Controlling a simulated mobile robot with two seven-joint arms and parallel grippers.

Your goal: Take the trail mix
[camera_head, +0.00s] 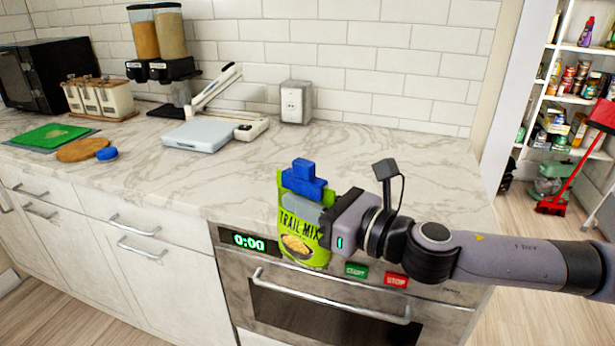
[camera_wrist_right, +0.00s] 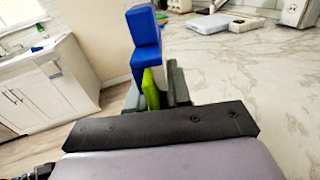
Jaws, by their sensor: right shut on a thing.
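The trail mix (camera_head: 298,236) is a lime-green bag with a dark label and a picture of a bowl. A blue blocky piece (camera_head: 303,178) sits at its top. My right gripper (camera_head: 312,203) comes in from the right and is shut on the upper part of the bag. The bag hangs roughly upright by the counter's front edge, before the oven. In the right wrist view, the green bag (camera_wrist_right: 151,89) shows as a thin strip between the fingers, with the blue piece (camera_wrist_right: 144,40) above it. My left gripper is not in view.
The marble counter (camera_head: 400,175) is mostly clear in the middle and right. A pale scale (camera_head: 198,136), dispensers (camera_head: 160,45), jars (camera_head: 100,97) and a green board (camera_head: 48,136) stand further left. The oven handle (camera_head: 330,300) juts out below. Stocked shelves (camera_head: 568,98) stand far right.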

